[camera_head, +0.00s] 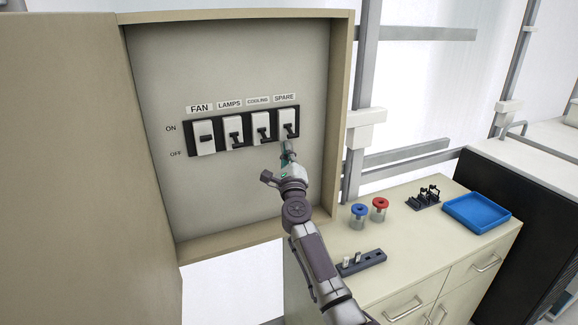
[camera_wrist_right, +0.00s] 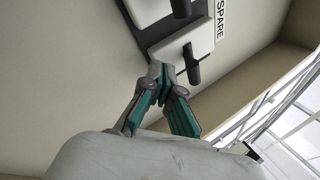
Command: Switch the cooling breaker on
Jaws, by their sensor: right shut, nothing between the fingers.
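The cooling breaker (camera_head: 263,121) is the third white switch in the row inside the open wall box. Its dark lever looks tilted down toward the OFF side, like those of the lamps breaker (camera_head: 233,126) and the spare breaker (camera_head: 288,116). The fan breaker (camera_head: 204,129) at the left has its lever in a different pose. My right gripper (camera_head: 287,147) is shut and empty, with its tips just below the spare breaker, right of and below the cooling one. In the right wrist view the fingertips (camera_wrist_right: 161,72) are close to the lower edge of the spare breaker (camera_wrist_right: 184,48); contact is unclear. My left gripper is out of view.
The box door (camera_head: 75,170) stands open at the left, and the box's right wall (camera_head: 338,100) is close to my right arm. A cabinet (camera_head: 420,245) at the lower right bears blue and red-lidded jars, a blue tray (camera_head: 477,211) and small dark racks.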

